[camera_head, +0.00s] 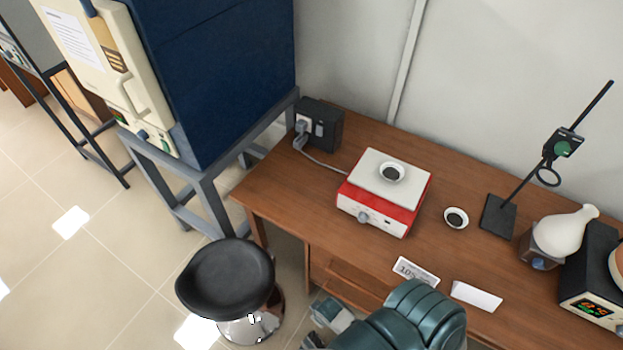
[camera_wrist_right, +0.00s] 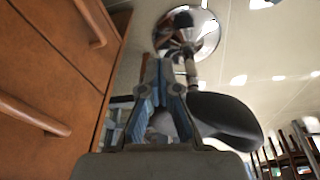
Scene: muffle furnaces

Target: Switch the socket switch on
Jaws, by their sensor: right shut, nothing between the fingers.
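A black socket box (camera_head: 319,126) stands at the back left corner of the wooden desk, near the furnace frame. A grey plug (camera_head: 301,127) sits in its left side, with a cable running to the red hotplate. A small light-coloured switch (camera_head: 319,130) shows to the right of the plug; its position is too small to tell. My right arm comes in from the bottom of the head view, in front of the desk, far from the socket box. In the right wrist view my right gripper (camera_wrist_right: 163,75) is shut and empty. My left gripper is not in view.
A red hotplate (camera_head: 378,208) with a small dish (camera_head: 391,173) stands right of the socket box. Another dish (camera_head: 456,217), a stand (camera_head: 498,215) and a white flask (camera_head: 565,232) are farther right. A black stool (camera_head: 225,277) stands by the desk's left end. The desk's left front is clear.

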